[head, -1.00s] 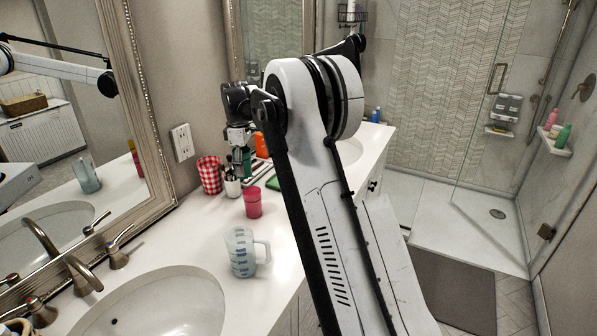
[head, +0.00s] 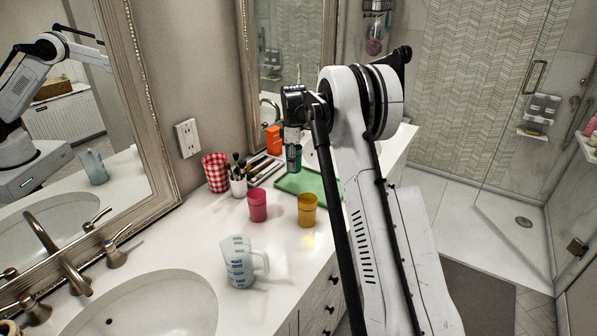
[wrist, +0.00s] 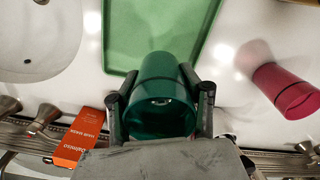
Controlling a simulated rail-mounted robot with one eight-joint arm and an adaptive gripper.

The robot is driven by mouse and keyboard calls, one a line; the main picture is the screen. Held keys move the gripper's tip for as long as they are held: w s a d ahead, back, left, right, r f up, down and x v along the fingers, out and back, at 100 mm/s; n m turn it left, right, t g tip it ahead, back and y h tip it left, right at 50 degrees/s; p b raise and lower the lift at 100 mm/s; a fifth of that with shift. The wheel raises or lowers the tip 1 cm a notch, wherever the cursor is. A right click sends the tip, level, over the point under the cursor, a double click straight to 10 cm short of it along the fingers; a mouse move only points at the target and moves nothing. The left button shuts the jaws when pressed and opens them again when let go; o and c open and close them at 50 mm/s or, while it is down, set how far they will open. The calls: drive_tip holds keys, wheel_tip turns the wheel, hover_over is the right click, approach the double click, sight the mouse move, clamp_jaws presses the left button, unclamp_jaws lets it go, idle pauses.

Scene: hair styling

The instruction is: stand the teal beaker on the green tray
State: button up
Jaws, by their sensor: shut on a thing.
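My gripper (wrist: 160,100) is shut on the teal beaker (wrist: 158,80), with one finger on each side of it in the wrist view. In the head view the teal beaker (head: 294,158) hangs below my gripper (head: 293,145), roughly upright, near the back-left edge of the green tray. The green tray (head: 315,191) lies on the white counter, partly hidden by my arm. It also shows in the wrist view (wrist: 180,25), just beyond the beaker. I cannot tell how high the beaker is above the counter or tray.
A pink cup (head: 257,205) and a yellow cup (head: 307,210) stand in front of the tray. A measuring jug (head: 238,262), a red checked cup (head: 215,172), a brush holder (head: 238,184) and an orange box (head: 274,140) are also on the counter. The tray's visible surface is bare.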

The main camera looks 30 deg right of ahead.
sight(298, 171)
drive_tip(key=shift+d+f, duration=0.6)
drive_tip(key=shift+d, duration=0.3)
drive_tip(key=shift+f, duration=1.9)
drive_tip(key=shift+f, duration=0.1)
drive_tip(key=o, duration=1.3)
